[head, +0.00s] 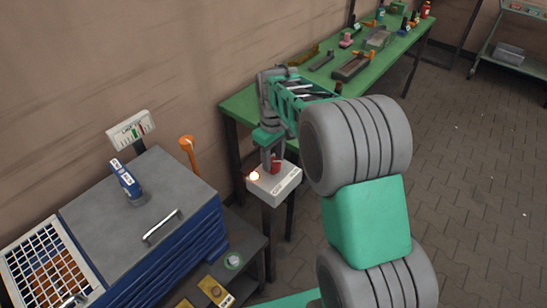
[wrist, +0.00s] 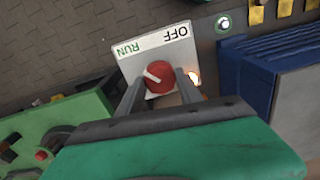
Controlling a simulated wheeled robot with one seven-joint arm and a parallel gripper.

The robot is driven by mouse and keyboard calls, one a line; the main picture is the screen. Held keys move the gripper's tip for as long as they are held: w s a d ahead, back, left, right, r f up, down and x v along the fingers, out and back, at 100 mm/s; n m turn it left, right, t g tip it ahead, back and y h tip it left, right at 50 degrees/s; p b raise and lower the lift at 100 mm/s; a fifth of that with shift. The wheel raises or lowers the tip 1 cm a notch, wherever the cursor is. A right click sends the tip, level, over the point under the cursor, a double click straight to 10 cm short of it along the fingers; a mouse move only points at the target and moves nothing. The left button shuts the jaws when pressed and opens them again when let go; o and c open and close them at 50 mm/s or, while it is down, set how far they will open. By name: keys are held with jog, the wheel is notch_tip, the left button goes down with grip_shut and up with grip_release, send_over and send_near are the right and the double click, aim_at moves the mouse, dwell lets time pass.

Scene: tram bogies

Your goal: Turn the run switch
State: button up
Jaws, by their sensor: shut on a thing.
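The run switch is a red round knob (wrist: 160,76) on a pale grey box (wrist: 130,65), with RUN and OFF printed along the box's edge. A white bar on the knob slants to the upper left, on the RUN side. My gripper (wrist: 161,84) has one finger on each side of the knob and is shut on it. In the head view my gripper (head: 271,161) points down at the box (head: 279,186). The red knob (head: 276,165) is partly hidden there by the fingers. A lit orange lamp (head: 254,175) glows beside the knob.
A blue drawer cabinet (head: 175,245) with a grey top stands left of the box. A green workbench (head: 238,104) with tools and parts lies behind it. A low dark shelf (head: 245,246) stands in front. Open paved floor (head: 480,180) lies to the right.

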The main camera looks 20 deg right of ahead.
aim_at(273, 161)
jog(key=shift+w+r, duration=0.1)
jog(key=o, duration=1.4)
jog(key=shift+c, duration=0.2)
notch_tip(273, 161, up, 8)
jog(key=shift+f+b, duration=0.15)
jog(key=shift+b, duration=0.2)
